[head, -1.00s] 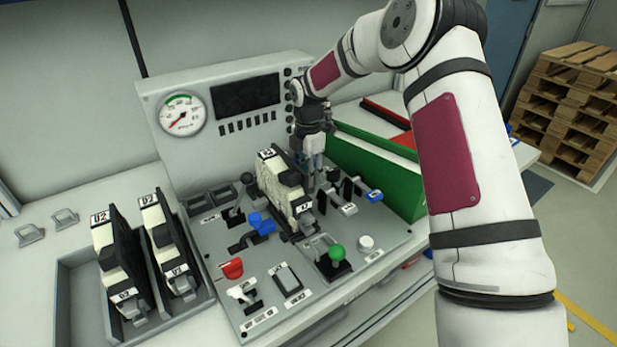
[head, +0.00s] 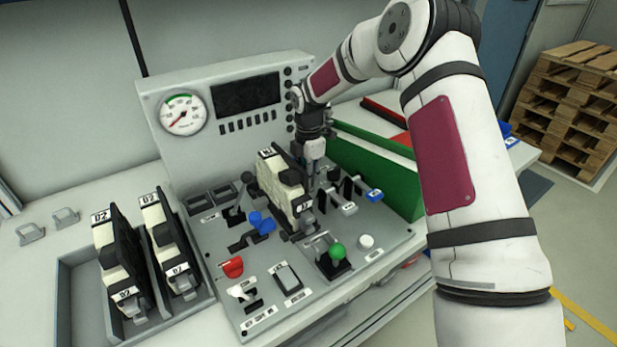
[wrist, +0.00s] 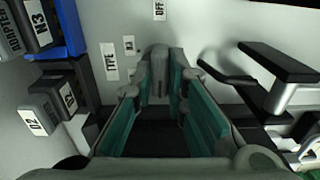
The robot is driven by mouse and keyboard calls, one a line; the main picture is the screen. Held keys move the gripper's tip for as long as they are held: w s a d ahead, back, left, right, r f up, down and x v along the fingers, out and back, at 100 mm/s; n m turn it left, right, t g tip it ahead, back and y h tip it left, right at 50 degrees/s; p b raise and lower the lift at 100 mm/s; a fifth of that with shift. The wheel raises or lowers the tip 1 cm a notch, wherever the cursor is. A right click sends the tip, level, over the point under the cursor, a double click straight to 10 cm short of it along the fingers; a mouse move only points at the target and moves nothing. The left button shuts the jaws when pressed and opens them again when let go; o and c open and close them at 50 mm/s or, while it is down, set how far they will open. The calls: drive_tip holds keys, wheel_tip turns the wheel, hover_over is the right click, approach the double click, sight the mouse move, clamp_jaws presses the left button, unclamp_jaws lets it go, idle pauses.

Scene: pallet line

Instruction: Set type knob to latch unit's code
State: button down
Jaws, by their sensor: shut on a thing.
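The type knob (wrist: 158,74) is a grey upright piece between the teal finger pads of my gripper (wrist: 160,92) in the wrist view. My gripper is shut on it. A TYPE label (wrist: 110,61) and an OFF label (wrist: 159,10) are on the panel near it. In the head view my gripper (head: 314,180) is down behind the latch unit (head: 280,190), a cream and black block seated on the panel. The unit's top label is too small to read surely. The knob is hidden there.
Two similar units (head: 112,255) (head: 165,240) marked D2 stand in a tray at the left. A green box (head: 375,165) stands right of my gripper.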

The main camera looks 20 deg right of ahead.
drive_tip(key=shift+m, duration=0.3)
drive_tip(key=m+b, duration=0.2)
drive_tip(key=m, duration=0.2)
drive_tip(key=shift+m, duration=0.4)
drive_tip(key=m+b, duration=0.2)
drive_tip(key=m, duration=0.4)
drive_tip(key=m+b, duration=0.1)
drive_tip(key=m, duration=0.5)
drive_tip(key=shift+m, duration=0.4)
drive_tip(key=m+b, duration=0.1)
drive_tip(key=m, duration=0.4)
drive_tip(key=shift+m, duration=0.4)
drive_tip(key=c, duration=1.6)
unclamp_jaws()
